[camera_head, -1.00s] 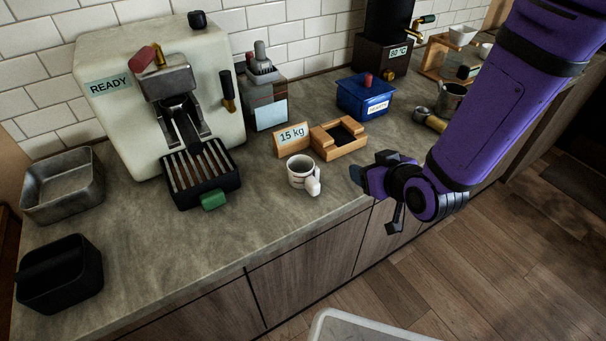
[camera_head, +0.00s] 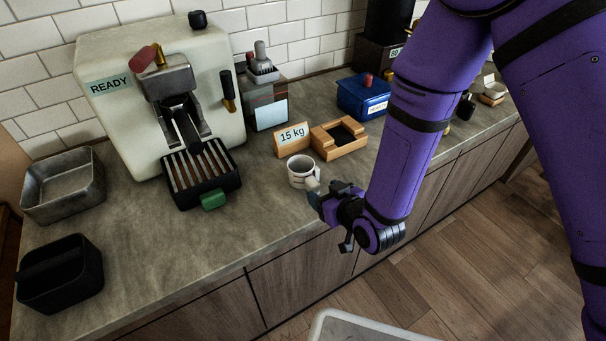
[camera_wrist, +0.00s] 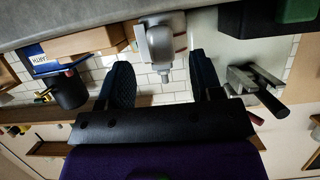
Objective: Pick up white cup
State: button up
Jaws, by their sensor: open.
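The white cup (camera_head: 301,172) stands upright on the counter near its front edge, with its handle toward the lower right. My gripper (camera_head: 318,200) is at the counter's front edge, just to the lower right of the cup and close to its handle. In the wrist view the two dark fingers of my gripper (camera_wrist: 164,82) are spread apart, and the cup (camera_wrist: 160,45) shows beyond them, between and ahead of the tips. Nothing is held. Whether a finger touches the handle cannot be told.
A blue box (camera_head: 363,97) stands farther back.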

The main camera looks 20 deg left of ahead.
aim_at(317, 190)
jog(key=x, duration=0.5)
jog(key=shift+s+a+f, duration=0.1)
grip_shut()
